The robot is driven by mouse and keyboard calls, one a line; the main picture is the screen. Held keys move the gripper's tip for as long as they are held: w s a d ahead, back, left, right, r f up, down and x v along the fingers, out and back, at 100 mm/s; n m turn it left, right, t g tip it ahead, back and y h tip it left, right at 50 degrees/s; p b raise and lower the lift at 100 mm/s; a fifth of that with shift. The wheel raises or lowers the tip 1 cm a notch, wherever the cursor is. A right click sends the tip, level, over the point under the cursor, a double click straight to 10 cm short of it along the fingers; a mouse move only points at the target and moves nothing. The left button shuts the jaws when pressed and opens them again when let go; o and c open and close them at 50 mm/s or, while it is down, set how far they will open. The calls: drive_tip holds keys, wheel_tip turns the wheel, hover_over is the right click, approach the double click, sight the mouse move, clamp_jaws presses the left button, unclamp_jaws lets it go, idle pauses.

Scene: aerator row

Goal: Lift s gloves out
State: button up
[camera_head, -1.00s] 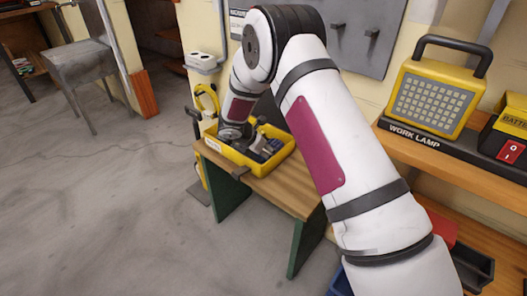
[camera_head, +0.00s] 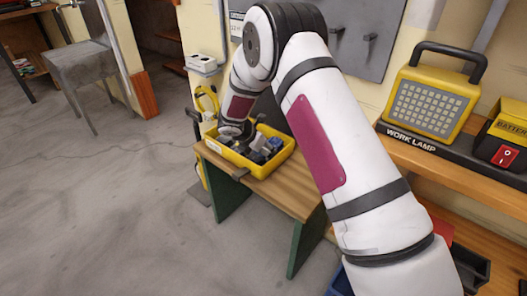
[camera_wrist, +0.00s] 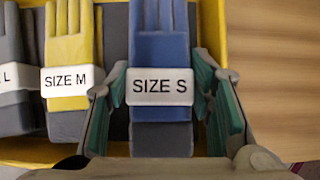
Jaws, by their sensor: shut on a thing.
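The S gloves (camera_wrist: 160,45) are a blue pair on a dark backing with a white "SIZE S" label, in the middle of the wrist view. My gripper (camera_wrist: 162,92) has one green-padded finger on each side of them, at the label, and is shut on them. They are in the yellow bin (camera_wrist: 213,28), near its right wall. In the head view the yellow bin (camera_head: 235,158) sits on the small table, and my wrist hides part of its contents.
Yellow M gloves (camera_wrist: 69,50) lie left of the S gloves, with grey L gloves (camera_wrist: 12,45) further left. The wooden tabletop (camera_head: 285,188) is bare right of the bin. A work lamp (camera_head: 432,95) stands on the bench at right.

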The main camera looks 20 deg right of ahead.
drive_tip(key=shift+r+p, duration=2.9)
drive_tip(key=shift+r, duration=1.75)
drive_tip(key=s+d+r+m+g+h, duration=0.1)
drive_tip(key=s+d+r+m+g, duration=0.25)
drive_tip(key=s+m, duration=0.25)
drive_tip(key=s+d+r+m+g, duration=0.2)
drive_tip(key=s+m+g, duration=0.2)
drive_tip(key=s+m, duration=0.2)
drive_tip(key=s+a+r+m+g+y+p, duration=0.2)
drive_tip(key=s+r+m+y+p, duration=0.1)
drive_tip(key=s+r+m+p, duration=0.3)
drive_tip(key=s+a+r+m+g+y+p, duration=0.1)
drive_tip(key=s+a+r+m+y+p, duration=0.2)
drive_tip(key=s+r+m+p, duration=0.3)
drive_tip(key=s+m+p, duration=0.1)
drive_tip(key=s+p, duration=0.2)
drive_tip(key=shift+s+r+g+y, duration=0.3)
drive_tip(key=shift+s+r+g, duration=0.05)
drive_tip(key=shift+s+r, duration=0.05)
